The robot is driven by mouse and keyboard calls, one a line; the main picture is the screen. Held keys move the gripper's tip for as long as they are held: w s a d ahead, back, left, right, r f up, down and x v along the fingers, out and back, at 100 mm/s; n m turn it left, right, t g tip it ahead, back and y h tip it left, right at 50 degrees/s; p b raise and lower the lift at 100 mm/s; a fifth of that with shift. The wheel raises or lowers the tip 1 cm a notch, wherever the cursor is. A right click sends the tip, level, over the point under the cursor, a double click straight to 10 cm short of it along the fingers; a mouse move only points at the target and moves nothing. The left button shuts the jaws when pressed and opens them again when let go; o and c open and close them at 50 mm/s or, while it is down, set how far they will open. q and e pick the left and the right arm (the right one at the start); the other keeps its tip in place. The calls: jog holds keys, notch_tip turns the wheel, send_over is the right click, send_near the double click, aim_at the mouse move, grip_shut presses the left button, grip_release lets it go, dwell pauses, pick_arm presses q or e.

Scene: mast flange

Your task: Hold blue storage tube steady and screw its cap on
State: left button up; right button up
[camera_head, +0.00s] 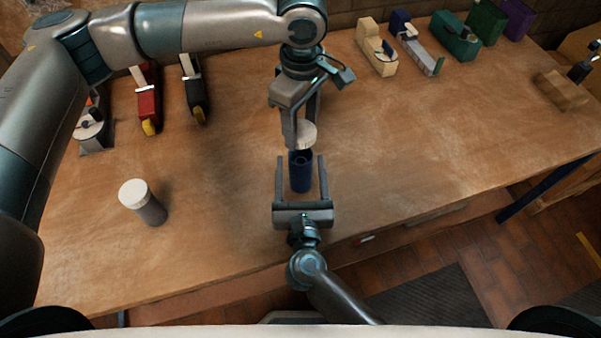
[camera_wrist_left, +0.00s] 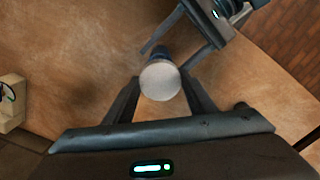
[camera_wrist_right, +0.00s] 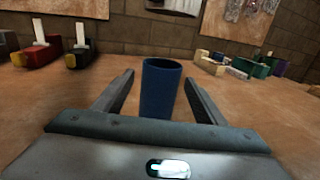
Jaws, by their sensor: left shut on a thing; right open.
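The blue storage tube (camera_head: 300,176) stands upright on the table with its top uncovered. In the right wrist view the tube (camera_wrist_right: 161,92) stands between the fingers, with gaps on both sides. My right gripper (camera_head: 301,160) is open around it, not touching it. My left gripper (camera_head: 303,140) is shut on a pale round cap (camera_head: 307,134), held above and slightly behind the tube. In the left wrist view the cap (camera_wrist_left: 160,80) sits between the fingertips and hides part of the tube. I cannot tell the exact gap between cap and tube.
A grey tube with a white cap (camera_head: 143,203) stands at the left. Red (camera_head: 148,97) and black (camera_head: 193,88) tools are at the back left. Several tape dispensers and boxes (camera_head: 456,37) line the back right. The table right of the tube is clear.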

jog(key=shift+w, duration=2.6)
jog(key=c, duration=1.6)
pick_arm(q)
send_near(301, 171)
jog(key=shift+w+f, duration=1.2)
jog(key=shift+w, duration=0.2)
jog(key=shift+f, duration=0.1)
jog(key=shift+f, duration=0.75)
jog(key=shift+f, duration=0.6)
pick_arm(e)
grip_shut()
